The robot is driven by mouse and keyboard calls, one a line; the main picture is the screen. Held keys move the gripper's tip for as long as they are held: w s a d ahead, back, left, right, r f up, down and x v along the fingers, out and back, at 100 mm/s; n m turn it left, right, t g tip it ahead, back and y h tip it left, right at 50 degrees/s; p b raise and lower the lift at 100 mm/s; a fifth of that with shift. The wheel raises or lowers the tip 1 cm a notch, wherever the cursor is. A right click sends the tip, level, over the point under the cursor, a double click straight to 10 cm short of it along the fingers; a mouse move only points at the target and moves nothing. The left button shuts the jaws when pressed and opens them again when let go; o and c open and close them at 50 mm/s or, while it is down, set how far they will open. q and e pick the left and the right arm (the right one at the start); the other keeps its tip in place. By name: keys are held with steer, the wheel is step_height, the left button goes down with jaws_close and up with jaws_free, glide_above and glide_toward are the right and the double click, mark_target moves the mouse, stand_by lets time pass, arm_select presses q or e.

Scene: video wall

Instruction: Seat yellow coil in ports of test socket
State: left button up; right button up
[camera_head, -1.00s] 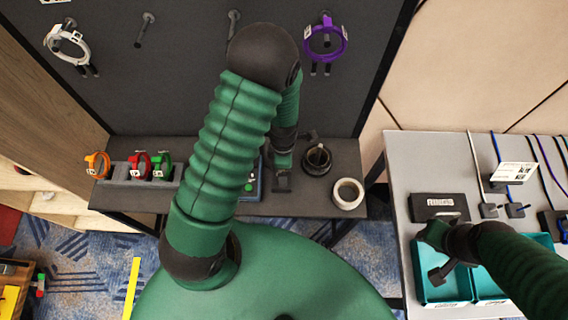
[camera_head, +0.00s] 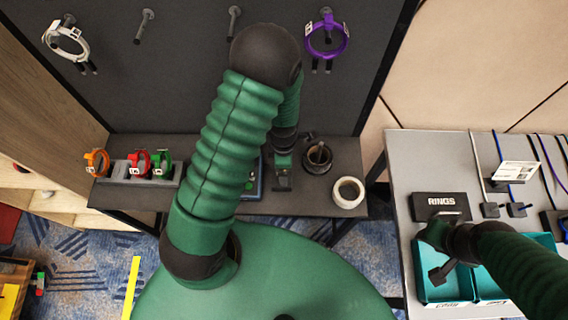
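I see no yellow coil in this view. A blue device with green buttons (camera_head: 251,184), perhaps the test socket, stands on the dark shelf and is mostly hidden behind my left arm. My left gripper (camera_head: 283,181) points down at the shelf just right of this device; its fingers are too small to read. Orange (camera_head: 96,162), red (camera_head: 138,162) and green (camera_head: 162,164) coils stand upright in a grey rack at the shelf's left. My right gripper (camera_head: 438,258) is over the teal bins; its finger opening is unclear.
A dark round holder (camera_head: 318,158) and a white roll (camera_head: 348,192) stand right of my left gripper. White (camera_head: 66,40) and purple (camera_head: 326,38) coils hang on the back panel. The grey table (camera_head: 408,165) holds a RINGS box (camera_head: 440,207), teal bins (camera_head: 470,290) and cables.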

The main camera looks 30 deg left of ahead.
arm_select(q)
steer(key=shift+f, duration=0.1)
stand_by(0.3)
steer(key=shift+f, duration=0.35)
steer(key=o, duration=1.3)
steer(key=shift+r, duration=0.15)
step_height(320, 180, up, 16)
steer(key=shift+f+p, duration=0.15)
steer(key=shift+p, duration=0.9)
steer(key=shift+r, duration=0.45)
